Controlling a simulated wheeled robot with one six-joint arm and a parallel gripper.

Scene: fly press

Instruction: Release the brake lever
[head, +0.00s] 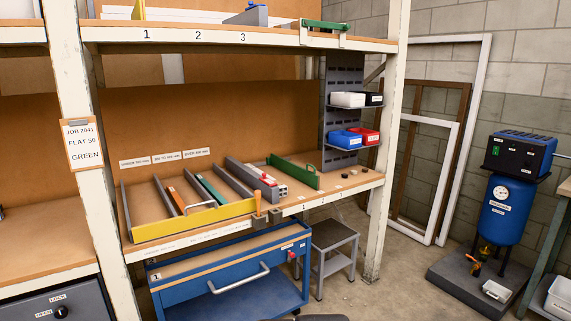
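No part clearly recognisable as the brake lever shows in the head view. A blue trolley (222,270) stands under the front of the workbench, with a pale bar handle (240,281) on its front. A small red part (292,256) sits at the trolley's right end; it is too small to tell whether it is a lever. My gripper is not in view.
The bench shelf (334,192) holds several bars between dividers, with a yellow rail (190,222) in front. A grey step stool (333,255) stands right of the trolley. A blue compressor (506,208) stands at far right. Floor between them is clear.

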